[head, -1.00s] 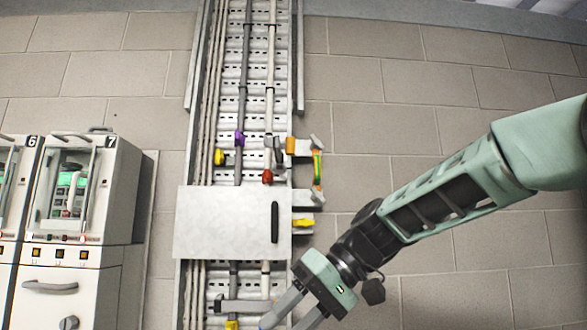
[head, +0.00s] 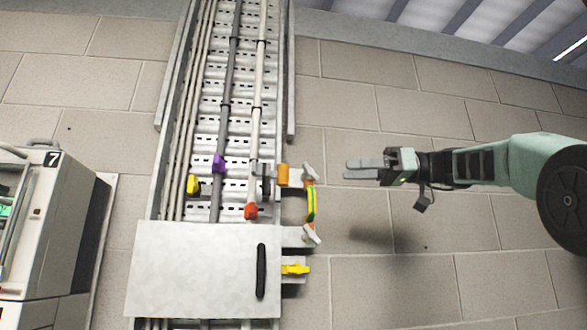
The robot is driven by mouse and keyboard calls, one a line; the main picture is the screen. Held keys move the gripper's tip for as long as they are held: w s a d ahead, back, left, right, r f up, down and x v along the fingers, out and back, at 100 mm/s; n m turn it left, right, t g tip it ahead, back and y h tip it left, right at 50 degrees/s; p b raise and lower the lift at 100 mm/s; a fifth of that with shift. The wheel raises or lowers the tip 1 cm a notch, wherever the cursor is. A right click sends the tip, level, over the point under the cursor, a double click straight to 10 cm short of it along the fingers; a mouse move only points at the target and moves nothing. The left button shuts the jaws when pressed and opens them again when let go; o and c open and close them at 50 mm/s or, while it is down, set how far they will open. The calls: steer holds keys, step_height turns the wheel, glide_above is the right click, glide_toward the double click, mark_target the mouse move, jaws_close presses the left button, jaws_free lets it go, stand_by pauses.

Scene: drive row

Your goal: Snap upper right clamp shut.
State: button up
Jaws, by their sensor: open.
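The vertical ladder tray carries a dark grey pipe (head: 229,70) and, right of it, a white pipe (head: 258,80). A grey clamp-like piece (head: 264,180) sits at the white pipe, just above a red-orange piece (head: 251,211); I take it for the upper right clamp, but whether it is open or shut is too small to tell. A purple piece (head: 218,162) is on the dark pipe. My gripper (head: 348,168) is open and empty, right of the tray, fingers pointing left toward the clamp and apart from it.
A green-yellow strap (head: 311,202) with grey ends and an orange block (head: 283,175) stick out between clamp and gripper. A grey panel with a black handle (head: 261,270) covers the lower tray; a yellow lever (head: 295,269) juts right. Cabinet 7 (head: 35,220) stands left.

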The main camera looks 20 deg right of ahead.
steer(key=p+x, duration=0.5)
steer(key=x, duration=0.8)
steer(key=shift+a, duration=0.25)
steer(key=shift+w, duration=0.1)
jaws_close()
